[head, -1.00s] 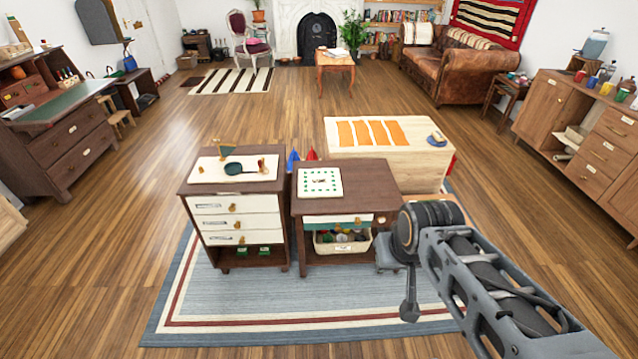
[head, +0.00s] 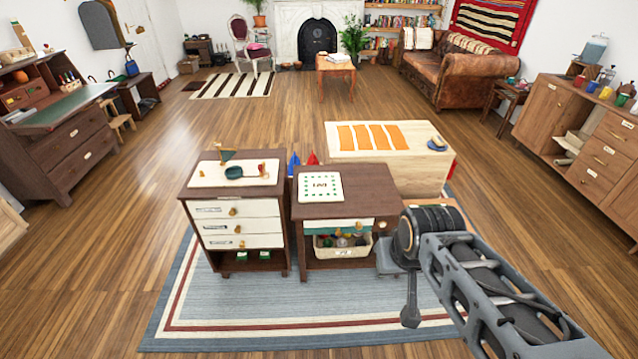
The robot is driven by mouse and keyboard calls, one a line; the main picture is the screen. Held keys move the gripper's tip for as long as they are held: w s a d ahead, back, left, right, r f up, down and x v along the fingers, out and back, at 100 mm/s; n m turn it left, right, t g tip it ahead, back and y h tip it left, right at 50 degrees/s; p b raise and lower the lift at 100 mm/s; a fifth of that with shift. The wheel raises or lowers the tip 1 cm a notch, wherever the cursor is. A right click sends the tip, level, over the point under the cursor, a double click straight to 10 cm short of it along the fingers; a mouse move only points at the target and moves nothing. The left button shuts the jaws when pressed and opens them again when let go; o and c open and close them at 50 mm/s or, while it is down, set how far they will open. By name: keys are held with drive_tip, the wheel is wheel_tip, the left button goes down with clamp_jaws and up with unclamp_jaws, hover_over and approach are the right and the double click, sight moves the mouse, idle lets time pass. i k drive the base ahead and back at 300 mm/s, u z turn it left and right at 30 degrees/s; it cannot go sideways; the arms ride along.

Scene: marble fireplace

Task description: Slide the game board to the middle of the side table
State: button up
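The game board (head: 320,198) is a white square with a green dotted border and small dark marks in its middle. It lies flat on the left part of the brown side table (head: 367,192), near the table's left edge. The right part of the tabletop is bare. My arm comes in from the lower right, in front of the table's right side.
A drawer cabinet (head: 233,224) with a pan and small items on top stands close on the left. A pale wooden chest (head: 415,172) with orange strips stands behind right. A basket (head: 343,246) sits under the tabletop. A blue-grey rug (head: 270,305) covers the floor in front.

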sight(321, 186)
drive_tip(key=u, duration=0.35)
drive_tip(key=i, duration=0.4)
drive_tip(key=u, duration=0.7)
drive_tip(key=i, duration=1.7)
drive_tip(key=z, duration=0.8)
